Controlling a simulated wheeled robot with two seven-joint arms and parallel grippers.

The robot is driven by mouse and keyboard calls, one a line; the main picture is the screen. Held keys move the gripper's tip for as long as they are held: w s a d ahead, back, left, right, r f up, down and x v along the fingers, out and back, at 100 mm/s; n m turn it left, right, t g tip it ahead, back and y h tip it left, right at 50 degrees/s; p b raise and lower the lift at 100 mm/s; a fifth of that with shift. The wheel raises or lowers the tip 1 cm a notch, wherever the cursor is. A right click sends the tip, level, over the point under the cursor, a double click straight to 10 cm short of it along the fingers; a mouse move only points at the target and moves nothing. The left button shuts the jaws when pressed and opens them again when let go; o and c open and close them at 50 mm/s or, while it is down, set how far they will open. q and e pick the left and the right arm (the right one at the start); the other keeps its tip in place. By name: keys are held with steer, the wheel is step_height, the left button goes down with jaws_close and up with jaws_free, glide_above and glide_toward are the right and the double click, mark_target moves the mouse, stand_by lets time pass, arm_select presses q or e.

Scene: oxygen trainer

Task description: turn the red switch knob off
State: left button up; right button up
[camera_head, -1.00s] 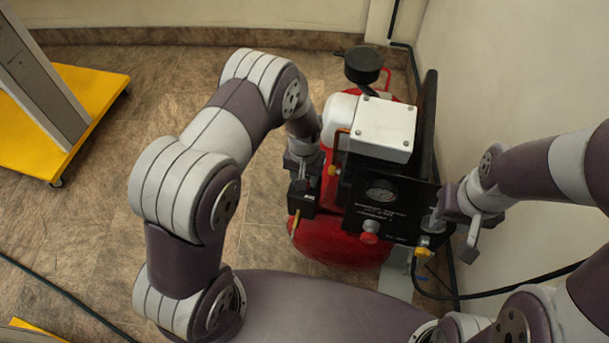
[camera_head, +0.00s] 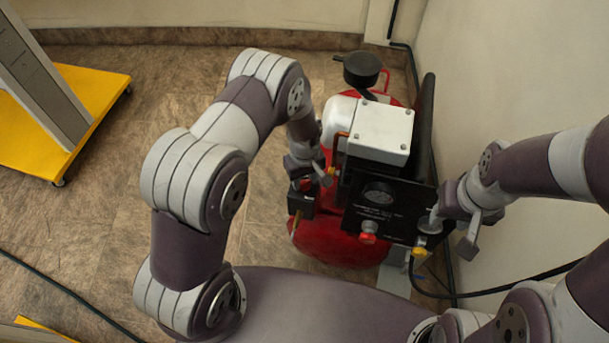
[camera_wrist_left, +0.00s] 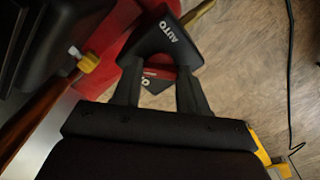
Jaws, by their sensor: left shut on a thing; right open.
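The black switch box (camera_head: 301,201) is on the left side of the red compressor, with a brass fitting below it. In the left wrist view the box (camera_wrist_left: 167,38) shows the word AUTO. A small red piece, seemingly the red switch knob (camera_wrist_left: 161,73), shows between the fingers, beside a partly hidden label with an O. My right gripper (camera_head: 456,232) is open, beside the right end of the black panel.
A wall stands close at right. A yellow-based stand (camera_head: 90,105) is at far left. Floor left of the compressor is clear.

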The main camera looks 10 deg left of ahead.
arm_select(q)
steer(key=n+p, duration=0.1)
steer(key=n, duration=0.4)
steer(key=shift+w+n, duration=0.1)
steer(key=shift+n, duration=0.2)
steer(key=shift+n+p, duration=0.3)
steer(key=shift+n, duration=1.9)
steer(key=o, duration=1.1)
steer(key=shift+c, duration=0.2)
